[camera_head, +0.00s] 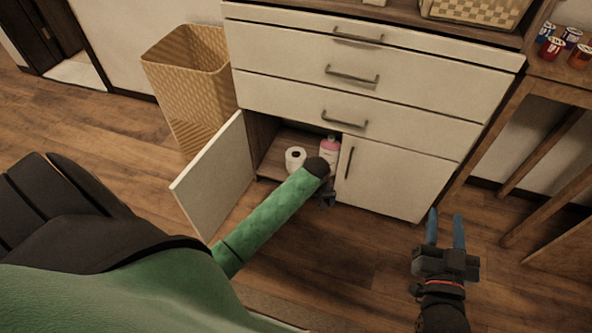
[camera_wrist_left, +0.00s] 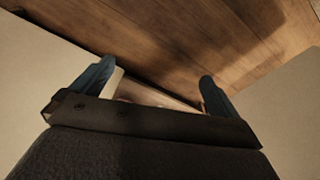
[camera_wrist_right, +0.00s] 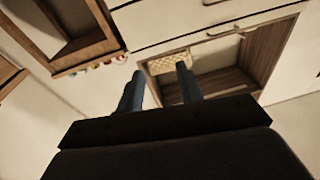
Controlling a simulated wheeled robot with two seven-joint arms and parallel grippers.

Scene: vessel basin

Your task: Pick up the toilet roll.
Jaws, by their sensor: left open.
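A white toilet roll (camera_head: 295,158) stands at the front of the open lower compartment of the cabinet (camera_head: 262,172). A pink bottle (camera_head: 329,150) is just to its right and further back. My left gripper (camera_head: 326,199) is low in front of the compartment, to the right of and nearer than the roll; my arm hides part of it. In the left wrist view its fingers (camera_wrist_left: 155,86) are wide apart, and I cannot make out the roll there. My right gripper (camera_head: 446,216) is open and empty, in front of the floor right of the cabinet.
The left cabinet door (camera_head: 213,180) stands swung open beside my left arm. The right door (camera_head: 378,178) is shut, with drawers above. A wicker basket (camera_head: 188,85) stands left. A wooden table (camera_head: 560,75) with several cans is at right.

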